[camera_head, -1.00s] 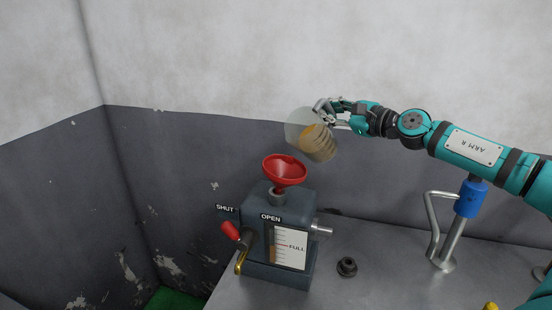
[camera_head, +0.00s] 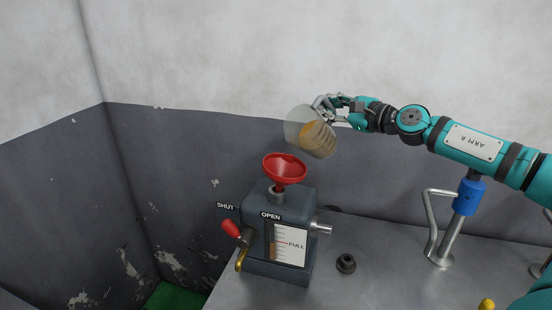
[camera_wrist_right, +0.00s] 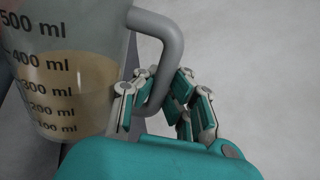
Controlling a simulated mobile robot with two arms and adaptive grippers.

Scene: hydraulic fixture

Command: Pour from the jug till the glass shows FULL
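A clear jug (camera_head: 318,143) with amber liquid hangs in the air above and slightly right of the red funnel (camera_head: 285,168), apart from it. It is tilted with its mouth to the upper left; no stream shows. In the right wrist view the jug (camera_wrist_right: 75,85) has ml marks, with liquid near 400. My right gripper (camera_head: 326,108) is closed around its grey handle (camera_wrist_right: 172,60). The funnel stands on a grey tank (camera_head: 262,268). The tank's sight glass (camera_head: 271,243) has a brownish column beside a scale (camera_head: 290,246) marked FULL; its exact level is unclear. My left gripper is out of view.
A red lever (camera_head: 231,229) on the tank's left side points to the SHUT sign (camera_head: 226,206). A brass spout (camera_head: 240,262) is below it. A dark fitting (camera_head: 346,263) and a blue-collared post (camera_head: 464,205) stand on the metal bench (camera_head: 385,285).

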